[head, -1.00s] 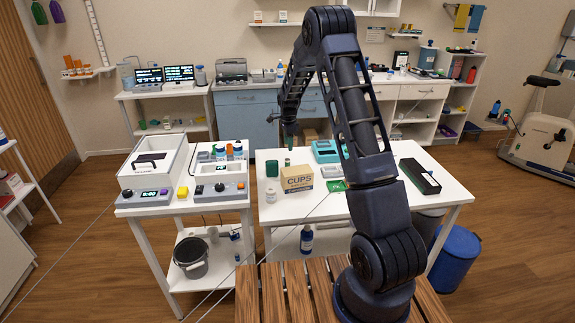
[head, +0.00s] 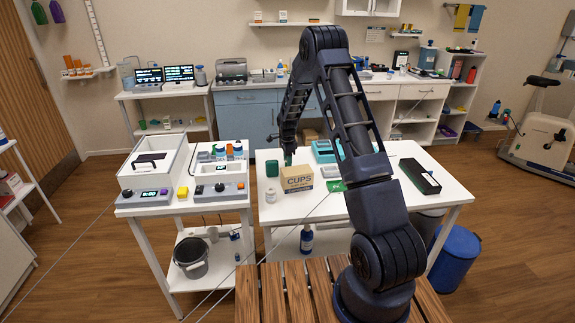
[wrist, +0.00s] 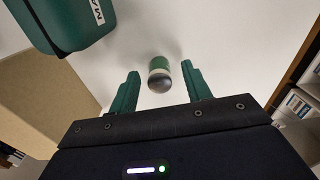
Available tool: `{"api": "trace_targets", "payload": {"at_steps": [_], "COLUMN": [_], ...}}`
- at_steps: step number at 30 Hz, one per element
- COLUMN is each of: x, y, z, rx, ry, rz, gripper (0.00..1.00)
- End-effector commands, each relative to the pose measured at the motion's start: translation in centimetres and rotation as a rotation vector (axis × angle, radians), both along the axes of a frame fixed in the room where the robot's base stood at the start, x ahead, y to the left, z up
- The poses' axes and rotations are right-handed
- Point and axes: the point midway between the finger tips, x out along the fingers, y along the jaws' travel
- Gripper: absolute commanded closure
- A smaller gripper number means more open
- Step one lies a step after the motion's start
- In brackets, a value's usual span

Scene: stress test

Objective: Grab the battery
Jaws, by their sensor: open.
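The battery (wrist: 159,72) is a small upright cylinder, green with a pale band and a dark end towards the camera. In the wrist view it stands on the white table just ahead of and between my two green fingers. My gripper (wrist: 160,82) is open, with a finger on either side and visible gaps to the battery. In the head view my gripper (head: 288,158) is low over the table behind the cardboard CUPS box (head: 297,179). The battery cannot be made out there.
A dark green case (head: 272,168) stands left of my gripper, and the CUPS box is close in front. A teal device (head: 325,151) is to the right, a black tray (head: 420,177) farther right. A small white bottle (head: 270,194) stands near the front edge.

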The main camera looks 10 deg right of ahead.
Motion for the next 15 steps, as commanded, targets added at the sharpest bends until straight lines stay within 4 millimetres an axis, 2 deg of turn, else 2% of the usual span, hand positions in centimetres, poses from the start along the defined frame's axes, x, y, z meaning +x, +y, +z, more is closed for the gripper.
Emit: {"api": "trace_targets", "payload": {"at_steps": [4,11,15], "x": [0.01,0.01,0.02], "y": [0.01,0.02,0.02], "z": [0.06,0.08,0.09], "rx": [0.0,0.0,0.0], "ry": [-0.001,-0.001,-0.001], "rz": [0.0,0.0,0.001], "gripper": [0.53,0.99,1.0]}}
